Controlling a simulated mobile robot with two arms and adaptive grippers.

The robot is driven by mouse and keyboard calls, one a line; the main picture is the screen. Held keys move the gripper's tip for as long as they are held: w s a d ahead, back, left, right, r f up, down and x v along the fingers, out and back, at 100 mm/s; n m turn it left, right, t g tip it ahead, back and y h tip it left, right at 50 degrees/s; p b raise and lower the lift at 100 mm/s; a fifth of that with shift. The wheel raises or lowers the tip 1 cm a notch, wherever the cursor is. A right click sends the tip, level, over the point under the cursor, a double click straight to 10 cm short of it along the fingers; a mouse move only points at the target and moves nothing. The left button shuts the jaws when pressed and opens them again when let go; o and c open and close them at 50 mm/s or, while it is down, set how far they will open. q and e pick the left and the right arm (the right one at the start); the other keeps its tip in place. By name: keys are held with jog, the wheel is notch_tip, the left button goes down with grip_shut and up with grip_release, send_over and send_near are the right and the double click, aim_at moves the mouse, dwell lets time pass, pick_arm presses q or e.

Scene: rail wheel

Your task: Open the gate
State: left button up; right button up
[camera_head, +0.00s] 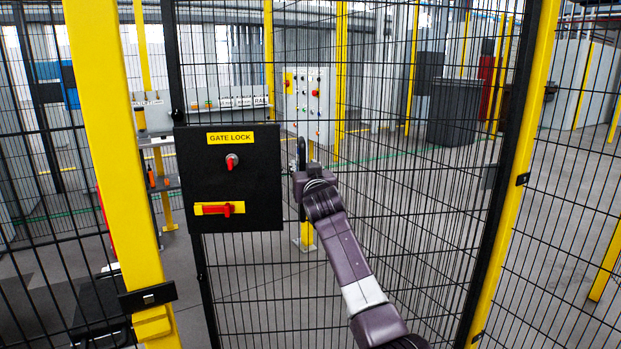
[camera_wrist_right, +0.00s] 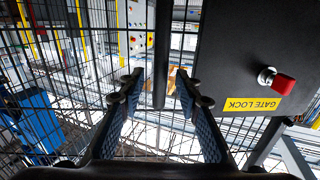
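The box and knob also show at right in the right wrist view (camera_wrist_right: 225,60). My right gripper (camera_head: 301,172) is just right of the box. In the wrist view its fingers (camera_wrist_right: 159,82) are open, with a dark upright bar (camera_wrist_right: 162,55) between the tips; contact is unclear. My left gripper is out of view.
A yellow post (camera_head: 112,130) stands close at left and another yellow post (camera_head: 520,170) at right. Behind the mesh are a white control cabinet (camera_head: 308,105), a dark bin (camera_head: 453,112) and open floor.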

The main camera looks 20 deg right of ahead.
jog(key=s, duration=0.8)
jog(key=shift+a, duration=0.3)
jog(key=shift+f, duration=0.1)
